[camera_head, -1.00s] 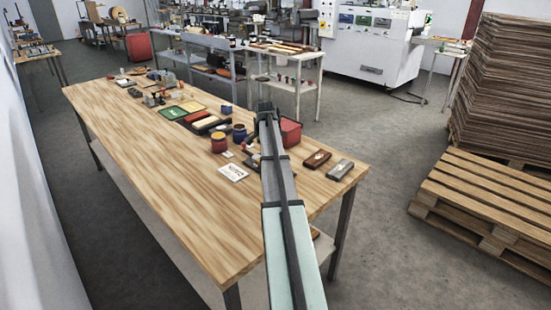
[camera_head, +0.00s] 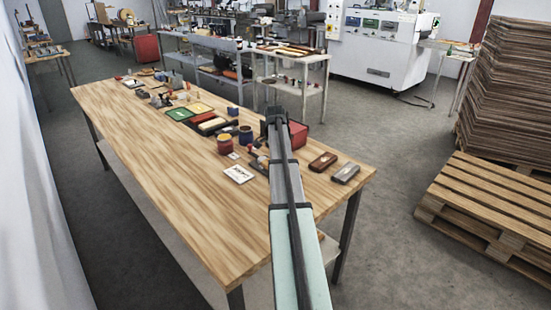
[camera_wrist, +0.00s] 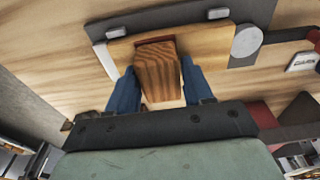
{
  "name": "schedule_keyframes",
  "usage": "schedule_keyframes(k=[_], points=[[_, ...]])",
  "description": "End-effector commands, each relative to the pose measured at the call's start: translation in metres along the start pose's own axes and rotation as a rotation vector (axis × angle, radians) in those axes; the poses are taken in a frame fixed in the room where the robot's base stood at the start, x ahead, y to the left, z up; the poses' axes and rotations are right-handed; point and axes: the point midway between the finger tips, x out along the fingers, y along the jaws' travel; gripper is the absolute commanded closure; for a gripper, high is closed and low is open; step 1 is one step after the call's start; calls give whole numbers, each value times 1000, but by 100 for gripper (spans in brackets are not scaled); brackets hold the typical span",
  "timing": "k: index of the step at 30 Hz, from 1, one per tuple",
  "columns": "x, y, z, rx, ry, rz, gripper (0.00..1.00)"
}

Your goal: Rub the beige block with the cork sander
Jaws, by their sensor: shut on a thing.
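In the wrist view my gripper (camera_wrist: 158,70) has its two blue fingers closed on the sides of a brown, wood-grained block with a dark red far edge, which looks like the cork sander (camera_wrist: 157,72). The sander lies over the pale beige block (camera_wrist: 122,52); whether they touch is unclear. The beige block sits against a grey plate (camera_wrist: 130,25) with light grey pieces on it. In the head view my gripper (camera_head: 273,112) is over the table's right part. My arm hides the sander there. A beige piece (camera_head: 212,123) in a dark tray is visible left of my gripper.
A dark red block (camera_head: 323,161) and a grey block (camera_head: 346,173) lie at the table's right. The wooden table's (camera_head: 190,190) front left is clear.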

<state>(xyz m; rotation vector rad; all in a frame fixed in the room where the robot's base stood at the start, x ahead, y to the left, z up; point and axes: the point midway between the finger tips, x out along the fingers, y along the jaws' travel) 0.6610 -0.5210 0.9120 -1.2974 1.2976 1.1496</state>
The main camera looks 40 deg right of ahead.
Motion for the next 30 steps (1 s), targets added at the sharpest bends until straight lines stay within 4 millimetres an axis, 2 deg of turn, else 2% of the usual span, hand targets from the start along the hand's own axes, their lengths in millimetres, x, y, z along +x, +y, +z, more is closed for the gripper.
schedule_keyframes(k=[7,9,12,30], points=[[0,25,1,1,-1,1,78],[-3,23,0,0,0,1,78],[-26,22,-4,1,1,-1,78],[-76,22,-10,0,0,0,78]])
